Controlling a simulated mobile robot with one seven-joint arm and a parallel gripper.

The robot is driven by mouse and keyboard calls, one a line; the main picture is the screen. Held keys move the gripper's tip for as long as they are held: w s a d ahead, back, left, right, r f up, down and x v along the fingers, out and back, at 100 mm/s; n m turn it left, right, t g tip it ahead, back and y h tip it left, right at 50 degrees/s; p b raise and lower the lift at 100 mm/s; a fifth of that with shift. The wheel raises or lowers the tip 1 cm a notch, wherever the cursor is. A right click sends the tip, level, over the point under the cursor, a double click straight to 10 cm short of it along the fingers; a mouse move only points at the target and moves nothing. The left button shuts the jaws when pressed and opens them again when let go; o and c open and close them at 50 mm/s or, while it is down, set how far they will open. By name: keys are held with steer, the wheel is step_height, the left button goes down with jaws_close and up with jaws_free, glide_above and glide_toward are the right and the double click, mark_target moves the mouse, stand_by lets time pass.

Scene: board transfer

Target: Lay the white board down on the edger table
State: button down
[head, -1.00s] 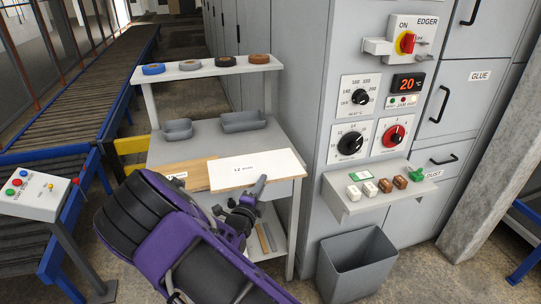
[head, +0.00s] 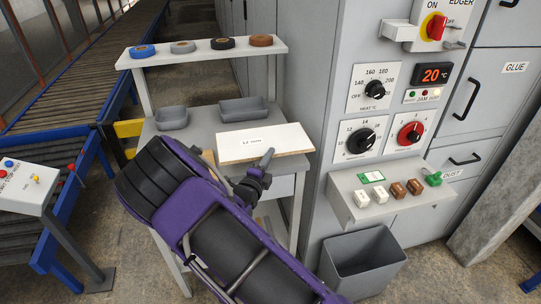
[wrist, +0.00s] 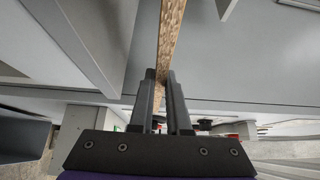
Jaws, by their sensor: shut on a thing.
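The white board (head: 262,140) has a printed label on top and a brown chipboard front edge. It is nearly level over the front of the grey edger table (head: 208,133); I cannot tell whether it rests on it. My gripper (head: 265,160) is at the board's front edge. In the wrist view my gripper (wrist: 166,92) is shut on a board, whose chipboard edge (wrist: 172,35) runs away from between the fingers. A sliver of a brown board (head: 208,157) shows left of the white board, mostly hidden by my arm.
Two grey bins, one of them left (head: 172,118), stand behind the board under a shelf (head: 205,50) with several tape rolls. The edger panel (head: 385,110) rises at the right, with a ledge (head: 385,190) and a grey waste bin (head: 362,263). A roller conveyor (head: 60,80) runs at the left.

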step_height(320, 180, down, 7)
steer(key=b, duration=0.6)
